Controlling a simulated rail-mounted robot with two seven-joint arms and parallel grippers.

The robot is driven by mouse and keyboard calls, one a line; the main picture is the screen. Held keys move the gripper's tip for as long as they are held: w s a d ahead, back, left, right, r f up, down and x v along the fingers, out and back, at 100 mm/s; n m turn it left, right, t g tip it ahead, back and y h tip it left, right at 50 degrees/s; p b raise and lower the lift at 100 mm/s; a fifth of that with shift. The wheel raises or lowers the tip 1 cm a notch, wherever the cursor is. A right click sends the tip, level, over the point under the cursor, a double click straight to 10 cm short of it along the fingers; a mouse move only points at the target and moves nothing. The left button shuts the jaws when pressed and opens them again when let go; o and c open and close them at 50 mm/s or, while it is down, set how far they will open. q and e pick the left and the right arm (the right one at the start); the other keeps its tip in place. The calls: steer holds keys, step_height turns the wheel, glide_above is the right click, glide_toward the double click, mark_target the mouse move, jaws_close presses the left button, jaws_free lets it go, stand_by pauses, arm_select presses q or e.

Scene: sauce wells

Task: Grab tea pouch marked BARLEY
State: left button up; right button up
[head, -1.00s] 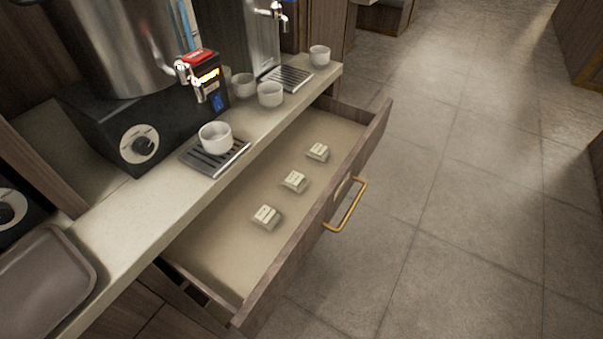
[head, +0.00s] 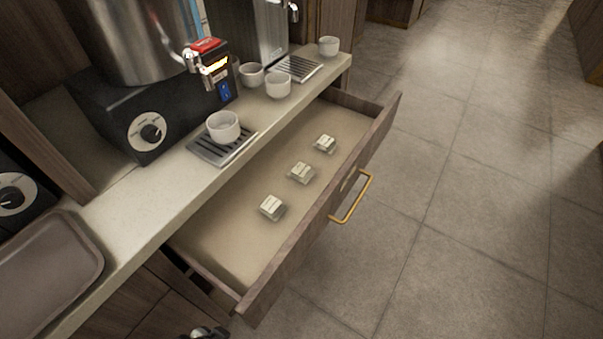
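Three small pale tea pouches lie apart in a row on the floor of the open drawer (head: 215,225) in the head view. The near pouch (head: 271,206), the middle pouch (head: 301,172) and the far pouch (head: 325,143) look alike. Their markings are too small to read, so I cannot tell which one is BARLEY. A small dark and metallic part shows at the bottom edge, below the drawer; it may be part of a gripper, but I cannot tell. Neither gripper can be clearly made out.
The drawer front with its brass handle (head: 352,197) stands out over the open tiled floor (head: 480,200). On the counter (head: 140,205) are a white cup (head: 223,126) on a drip grate, more cups, a metal urn (head: 135,40) and a brown tray (head: 45,275).

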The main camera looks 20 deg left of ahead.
arm_select(q)
steer(key=o, duration=0.7)
steer(key=shift+d, duration=0.15)
steer(key=o, duration=0.5)
steer(key=shift+a, duration=0.2)
